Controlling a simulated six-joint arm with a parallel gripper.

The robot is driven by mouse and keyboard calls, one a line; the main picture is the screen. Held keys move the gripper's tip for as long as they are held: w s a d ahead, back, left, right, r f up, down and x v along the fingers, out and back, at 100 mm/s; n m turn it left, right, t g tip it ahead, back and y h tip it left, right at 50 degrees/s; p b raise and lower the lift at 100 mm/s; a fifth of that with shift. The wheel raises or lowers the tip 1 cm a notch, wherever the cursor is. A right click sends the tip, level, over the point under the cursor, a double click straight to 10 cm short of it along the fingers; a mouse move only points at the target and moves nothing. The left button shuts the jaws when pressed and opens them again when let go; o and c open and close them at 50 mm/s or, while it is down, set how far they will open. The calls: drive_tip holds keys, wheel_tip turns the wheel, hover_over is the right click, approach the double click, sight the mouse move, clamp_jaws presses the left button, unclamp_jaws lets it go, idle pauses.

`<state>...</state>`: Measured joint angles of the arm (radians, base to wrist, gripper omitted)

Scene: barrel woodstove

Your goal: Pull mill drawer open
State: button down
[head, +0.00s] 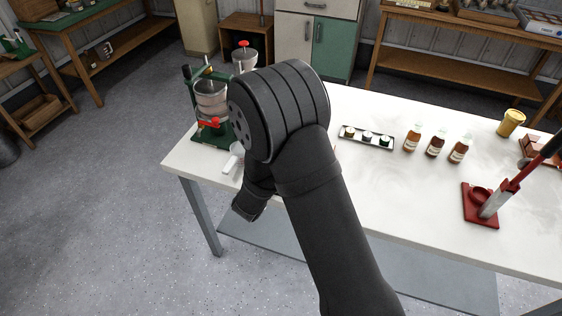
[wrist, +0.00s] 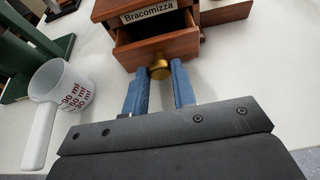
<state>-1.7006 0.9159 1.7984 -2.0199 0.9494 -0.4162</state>
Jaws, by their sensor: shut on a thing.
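The wooden mill (wrist: 112,9) with a "Bracomizza" label shows at the top of the wrist view. Its drawer (wrist: 170,46) stands partly out, and some of its inside shows above the front. A round brass knob (wrist: 159,71) sits on the drawer front. My gripper (wrist: 160,78) has its blue fingers on either side of the knob, shut on it. In the head view my arm hides the mill and the fingertips.
A measuring cup (wrist: 68,84) with a white handle stands left of my fingers, near a green stand (wrist: 45,62). The white table (head: 350,185) holds a small tray (head: 367,138), brown bottles (head: 435,145) and a red press (head: 481,205) to the right.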

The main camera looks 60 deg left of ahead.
drive_tip(key=shift+s+d, duration=1.1)
drive_tip(key=shift+s, duration=0.05)
drive_tip(key=c, duration=1.2)
unclamp_jaws()
drive_tip(key=v, duration=1.7)
drive_tip(key=shift+s+d, duration=0.15)
drive_tip(key=shift+d, duration=0.1)
drive_tip(key=shift+a+f, duration=0.1)
drive_tip(key=x, duration=1.7)
drive_tip(key=shift+w+a, duration=0.15)
drive_tip(key=shift+w, duration=0.05)
